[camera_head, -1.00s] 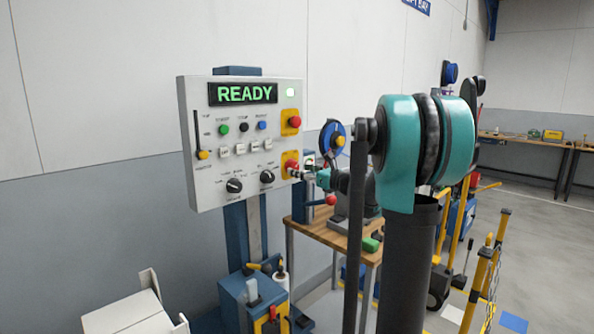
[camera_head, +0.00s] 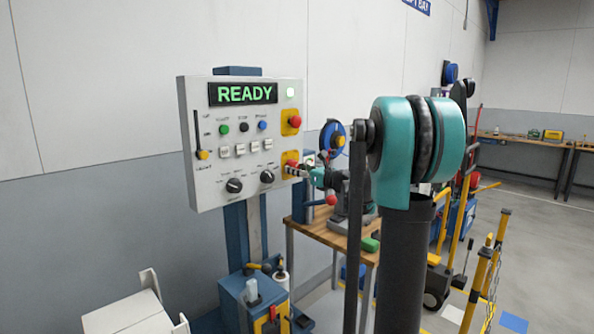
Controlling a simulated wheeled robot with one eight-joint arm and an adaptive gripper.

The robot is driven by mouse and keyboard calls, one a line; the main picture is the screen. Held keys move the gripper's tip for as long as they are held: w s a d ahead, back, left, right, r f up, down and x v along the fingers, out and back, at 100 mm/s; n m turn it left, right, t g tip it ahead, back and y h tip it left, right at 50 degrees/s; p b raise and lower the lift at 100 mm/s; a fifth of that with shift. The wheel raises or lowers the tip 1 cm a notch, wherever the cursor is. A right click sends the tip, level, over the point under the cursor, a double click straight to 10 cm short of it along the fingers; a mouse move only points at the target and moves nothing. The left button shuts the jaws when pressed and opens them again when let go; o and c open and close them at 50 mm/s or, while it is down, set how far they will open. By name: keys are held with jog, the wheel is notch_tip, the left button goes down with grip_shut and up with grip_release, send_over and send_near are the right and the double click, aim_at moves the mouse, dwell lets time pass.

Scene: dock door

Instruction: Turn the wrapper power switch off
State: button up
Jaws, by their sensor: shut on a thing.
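The wrapper control panel (camera_head: 212,183) stands left of centre, a pale box with a lit green READY display (camera_head: 243,93). The power switch (camera_head: 290,163) appears to be the red knob on a yellow plate at the panel's lower right. My gripper (camera_head: 300,171) reaches it from the right and is shut on it, its fingertips partly covering it. The switch's exact angle is too small to tell.
A red button on a yellow plate (camera_head: 294,121) sits above the switch. Two black dials (camera_head: 234,185) are to its lower left. A wooden workbench (camera_head: 325,232) stands behind my arm, and yellow posts with a chain (camera_head: 487,275) stand at the right.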

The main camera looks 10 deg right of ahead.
jog(key=shift+n, duration=0.4)
jog(key=n, duration=1.6)
jog(key=shift+r+n, duration=0.1)
jog(key=shift+n, duration=0.6)
jog(key=o, duration=1.2)
jog(key=shift+d, duration=0.1)
